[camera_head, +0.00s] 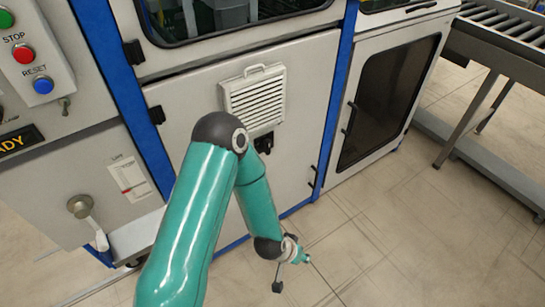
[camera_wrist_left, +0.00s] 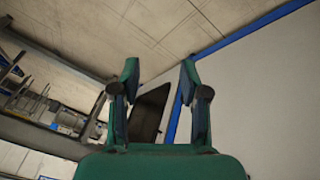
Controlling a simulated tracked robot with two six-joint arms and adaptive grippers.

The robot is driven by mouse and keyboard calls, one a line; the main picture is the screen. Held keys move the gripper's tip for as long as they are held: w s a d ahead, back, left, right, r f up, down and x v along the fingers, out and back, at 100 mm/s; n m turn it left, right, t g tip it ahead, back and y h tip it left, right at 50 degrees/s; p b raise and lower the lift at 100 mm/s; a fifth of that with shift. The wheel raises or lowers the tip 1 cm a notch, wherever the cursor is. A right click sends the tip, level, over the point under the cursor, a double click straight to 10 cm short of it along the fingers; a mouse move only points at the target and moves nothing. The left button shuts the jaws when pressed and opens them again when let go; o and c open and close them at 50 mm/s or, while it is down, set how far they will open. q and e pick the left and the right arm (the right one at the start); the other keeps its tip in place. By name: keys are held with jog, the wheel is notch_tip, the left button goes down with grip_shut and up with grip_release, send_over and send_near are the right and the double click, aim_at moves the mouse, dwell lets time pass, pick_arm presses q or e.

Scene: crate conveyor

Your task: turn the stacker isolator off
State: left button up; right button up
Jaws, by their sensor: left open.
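A grey rotary handle (camera_head: 80,207) with a pale lever hanging down to the right sits on the lower left cabinet panel in the head view. It looks like the isolator, but I cannot read a name on it. My left gripper (camera_head: 292,271) is low over the floor in front of the cabinet, well to the right of the handle and touching nothing visible. In the left wrist view its two fingers (camera_wrist_left: 159,72) are apart with nothing between them. The handle does not show in that view. My right gripper is not in view.
Stop (camera_head: 23,54) and reset (camera_head: 43,85) buttons are on the box at upper left. A vent grille (camera_head: 254,99) and a dark-windowed door (camera_head: 388,100) face me. A roller conveyor (camera_head: 505,40) stands at upper right. The tiled floor (camera_head: 440,245) at lower right is clear.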

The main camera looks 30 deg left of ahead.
pick_arm(q)
jog(key=w+a+f+n+t+y+b, duration=0.1)
jog(key=w+a+f+t+y+b, duration=0.15)
jog(key=w+t+b, duration=0.75)
jog(key=n+g+y+b, duration=0.8)
jog(key=n+y+b, duration=0.2)
jog(key=y+b, duration=0.5)
send_near(269, 146)
jog(key=shift+y, duration=0.55)
jog(key=x, duration=0.2)
jog(key=b+x, duration=0.1)
jog(key=x, duration=0.1)
jog(key=f+b+x, duration=0.1)
jog(key=x, duration=0.2)
jog(key=shift+x, duration=0.9)
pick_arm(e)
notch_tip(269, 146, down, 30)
pick_arm(q)
jog(key=shift+r, duration=0.1)
